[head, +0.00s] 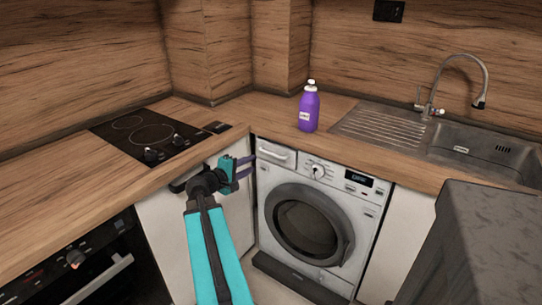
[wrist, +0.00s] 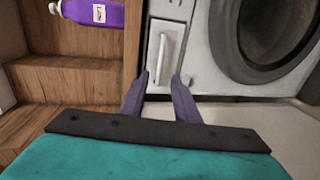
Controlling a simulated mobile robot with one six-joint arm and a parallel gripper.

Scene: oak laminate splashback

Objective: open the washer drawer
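The washer (head: 318,220) is white with a dark round door and stands under the wooden counter. Its drawer (head: 276,154) is at the washer's upper left and looks closed, with a pale handle. In the wrist view the drawer handle (wrist: 162,60) is a white upright bar just beyond my fingertips. My gripper (head: 248,166) is just left of the drawer in the head view. In the wrist view my gripper (wrist: 162,78) has its two purple fingers apart, with nothing between them. The handle lies ahead of the gap, and I see no contact.
A purple bottle (head: 309,108) stands on the counter (head: 262,108) above the washer; the bottle also shows in the wrist view (wrist: 92,12). A cooktop (head: 150,136) and oven (head: 85,265) are at left, a sink (head: 480,150) at right. A dark grey block (head: 480,245) fills the lower right.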

